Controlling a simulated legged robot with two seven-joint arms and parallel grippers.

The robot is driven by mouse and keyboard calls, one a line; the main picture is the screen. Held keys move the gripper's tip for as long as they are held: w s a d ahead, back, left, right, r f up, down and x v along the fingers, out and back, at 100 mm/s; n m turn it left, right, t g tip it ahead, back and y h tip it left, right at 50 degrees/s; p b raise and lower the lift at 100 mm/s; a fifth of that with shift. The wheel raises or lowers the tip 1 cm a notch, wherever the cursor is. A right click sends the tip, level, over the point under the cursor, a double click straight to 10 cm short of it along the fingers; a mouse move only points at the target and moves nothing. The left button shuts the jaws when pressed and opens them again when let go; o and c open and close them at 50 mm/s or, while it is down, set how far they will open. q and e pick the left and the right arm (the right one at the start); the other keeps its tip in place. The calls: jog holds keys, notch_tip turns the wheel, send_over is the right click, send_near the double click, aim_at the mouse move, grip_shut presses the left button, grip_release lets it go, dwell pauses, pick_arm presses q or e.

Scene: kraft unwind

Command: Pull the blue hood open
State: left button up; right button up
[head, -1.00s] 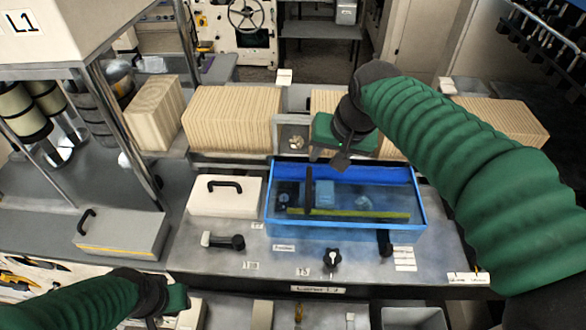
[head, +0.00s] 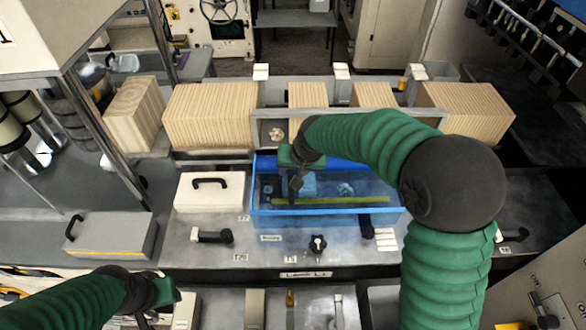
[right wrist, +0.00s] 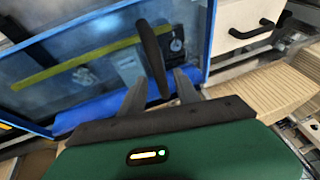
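The blue hood (head: 325,216) is a clear-topped box with a blue frame on the grey bench in the head view. It looks closed. Its dark bar handle (right wrist: 152,55) shows in the right wrist view. My right gripper (head: 295,190) is over the hood's left part and hides the handle in the head view. In the right wrist view my right gripper (right wrist: 162,90) has its two fingers apart, with the handle's near end between them. I cannot tell whether they touch it. My left gripper (head: 160,305) is low at the left, away from the hood; its fingers are unclear.
A white box with a black handle (head: 210,192) stands just left of the hood. Striped wooden blocks (head: 212,115) line the back. A grey lidded box (head: 112,235) is at the left.

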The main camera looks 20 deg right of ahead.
jog(key=shift+w+a, duration=0.1)
jog(key=shift+a, duration=0.05)
jog(key=c, duration=0.7)
grip_shut()
dwell(0.4)
